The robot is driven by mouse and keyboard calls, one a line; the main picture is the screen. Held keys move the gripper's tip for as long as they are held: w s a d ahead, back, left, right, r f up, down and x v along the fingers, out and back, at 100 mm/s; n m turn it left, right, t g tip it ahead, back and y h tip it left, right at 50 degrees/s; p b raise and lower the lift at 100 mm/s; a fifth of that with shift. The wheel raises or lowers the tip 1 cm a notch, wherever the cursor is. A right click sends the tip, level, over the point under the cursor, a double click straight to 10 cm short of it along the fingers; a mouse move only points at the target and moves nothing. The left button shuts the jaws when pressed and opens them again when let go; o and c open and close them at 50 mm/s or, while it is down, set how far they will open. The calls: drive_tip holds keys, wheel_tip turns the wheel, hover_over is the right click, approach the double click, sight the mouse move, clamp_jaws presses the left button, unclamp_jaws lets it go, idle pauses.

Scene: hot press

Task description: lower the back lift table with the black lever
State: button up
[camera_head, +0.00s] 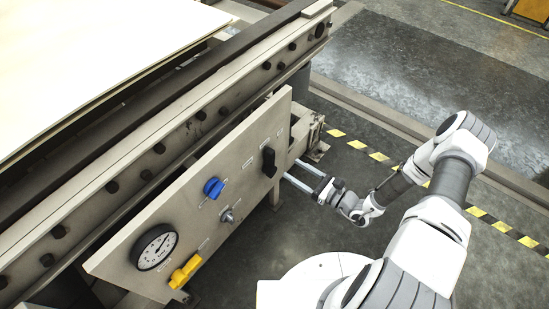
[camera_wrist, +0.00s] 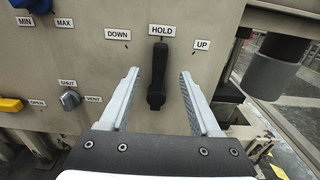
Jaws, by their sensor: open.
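The black lever (camera_head: 269,162) is on the right part of the slanted control panel (camera_head: 228,158). The lift table (camera_head: 90,60) carries a pale sheet at the upper left of the head view.
The panel also has a blue knob (camera_head: 213,188), a small grey knob (camera_head: 227,215), a dial gauge (camera_head: 154,247) and a yellow lever (camera_head: 185,271). A grey cylinder (camera_wrist: 268,78) stands right of the panel in the wrist view. Yellow-black floor tape (camera_head: 380,157) crosses clear floor.

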sight(273, 157)
drive_tip(key=b+x, duration=0.1)
drive_tip(key=x, duration=0.7)
drive_tip(key=shift+w+a, duration=0.3)
clamp_jaws()
idle(1.0)
